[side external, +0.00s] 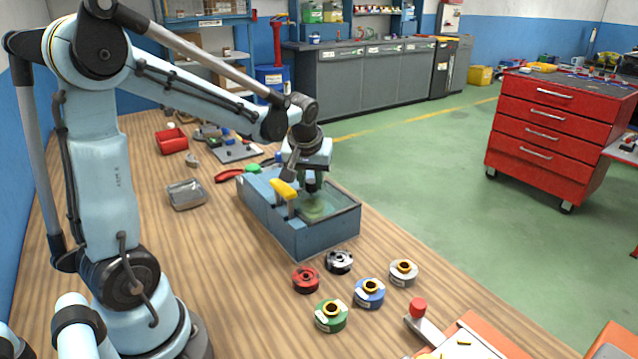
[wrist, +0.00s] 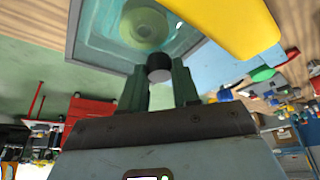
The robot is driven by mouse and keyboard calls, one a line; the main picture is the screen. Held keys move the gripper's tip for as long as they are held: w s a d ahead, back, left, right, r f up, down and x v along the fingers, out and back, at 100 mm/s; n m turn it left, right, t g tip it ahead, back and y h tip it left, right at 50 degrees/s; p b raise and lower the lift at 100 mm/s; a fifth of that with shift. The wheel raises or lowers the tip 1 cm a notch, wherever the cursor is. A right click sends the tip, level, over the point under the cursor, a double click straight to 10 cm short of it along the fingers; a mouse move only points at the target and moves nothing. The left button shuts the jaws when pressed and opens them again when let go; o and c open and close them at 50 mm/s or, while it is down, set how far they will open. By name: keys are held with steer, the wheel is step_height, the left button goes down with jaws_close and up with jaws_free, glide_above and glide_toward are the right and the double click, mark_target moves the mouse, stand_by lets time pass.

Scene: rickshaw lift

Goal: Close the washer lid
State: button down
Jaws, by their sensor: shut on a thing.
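The washer (side external: 297,233) is a blue-grey box on the wooden bench, with a greenish, glassy basin (side external: 340,212) at its right end. A yellow handle (side external: 284,189) stands beside the basin; it is large in the wrist view (wrist: 232,25). My gripper (side external: 312,186) is over the basin, pointing down. In the wrist view my gripper (wrist: 159,82) has its two dark green fingers closed around a short dark cylindrical knob (wrist: 159,68). A pale green round thing (wrist: 145,25) shows inside the basin beyond the knob. I cannot tell the lid apart from the glassy basin top.
Several coloured spools, including a red one (side external: 306,279) and a green one (side external: 331,315), lie in front of the washer. A clear tray (side external: 186,194) and a red bin (side external: 171,141) are to its left. A red tool cabinet (side external: 555,135) stands on the floor at right.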

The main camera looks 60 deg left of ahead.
steer(key=shift+d, duration=0.35)
steer(key=c, duration=1.1)
jaws_free()
steer(key=shift+o, duration=1.4)
steer(key=shift+a, duration=0.1)
steer(key=shift+r, duration=0.1)
steer(key=v, duration=1.2)
steer(key=shift+a, duration=0.1)
steer(key=s+d+f+m+t+h, duration=0.1)
steer(key=s+d+f+m+t, duration=0.1)
steer(key=d, duration=0.4)
steer(key=s+d+f+m+t+h, duration=0.1)
steer(key=s+d+f+m+h, duration=0.1)
steer(key=s+d+f+m, duration=0.2)
step_height(320, 180, down, 2)
steer(key=d+m, duration=0.2)
steer(key=m, duration=0.1)
steer(key=shift+s+d+t, duration=0.25)
steer(key=shift+d+t, duration=0.1)
steer(key=shift+t, duration=0.05)
